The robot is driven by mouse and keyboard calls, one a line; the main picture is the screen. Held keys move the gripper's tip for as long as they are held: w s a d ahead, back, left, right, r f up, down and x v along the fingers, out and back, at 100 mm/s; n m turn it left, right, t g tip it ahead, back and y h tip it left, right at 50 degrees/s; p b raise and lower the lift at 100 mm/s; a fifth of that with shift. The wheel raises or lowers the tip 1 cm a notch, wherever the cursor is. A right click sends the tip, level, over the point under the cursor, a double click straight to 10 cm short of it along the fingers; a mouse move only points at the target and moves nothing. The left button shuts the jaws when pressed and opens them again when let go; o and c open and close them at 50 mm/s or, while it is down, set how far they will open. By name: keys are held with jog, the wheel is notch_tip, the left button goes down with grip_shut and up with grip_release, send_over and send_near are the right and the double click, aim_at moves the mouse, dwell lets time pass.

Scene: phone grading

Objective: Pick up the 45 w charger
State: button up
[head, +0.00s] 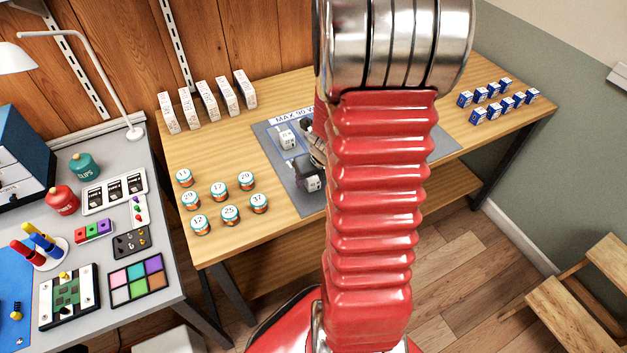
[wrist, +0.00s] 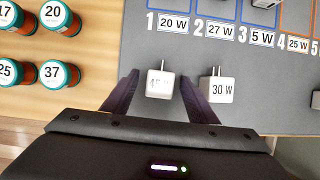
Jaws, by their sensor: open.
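The 45 W charger (wrist: 158,85) is a small white block with prongs on its far side and a faint "45 W" label. It stands on the grey mat (wrist: 225,60), near the front edge in the wrist view. My gripper (wrist: 160,77) is open, with one dark finger on each side of this charger; I cannot tell whether either finger touches it. A white 30 W charger (wrist: 217,90) stands just to the right, close to the right finger. In the head view my arm hides much of the mat, and the gripper there is mostly dark and partly covered.
Several teal-banded jars (head: 230,214) stand left of the mat. White boxes (head: 207,100) line the back, and blue-white boxes (head: 493,98) stand at the far right. Numbered, labelled slots, such as the 20 W label (wrist: 174,24), lie behind the charger. A white charger (head: 287,139) sits farther back.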

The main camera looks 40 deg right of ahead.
jog(key=shift+w+f, duration=0.15)
jog(key=shift+f, duration=0.15)
jog(key=shift+c, duration=0.4)
jog(key=c, duration=1.1)
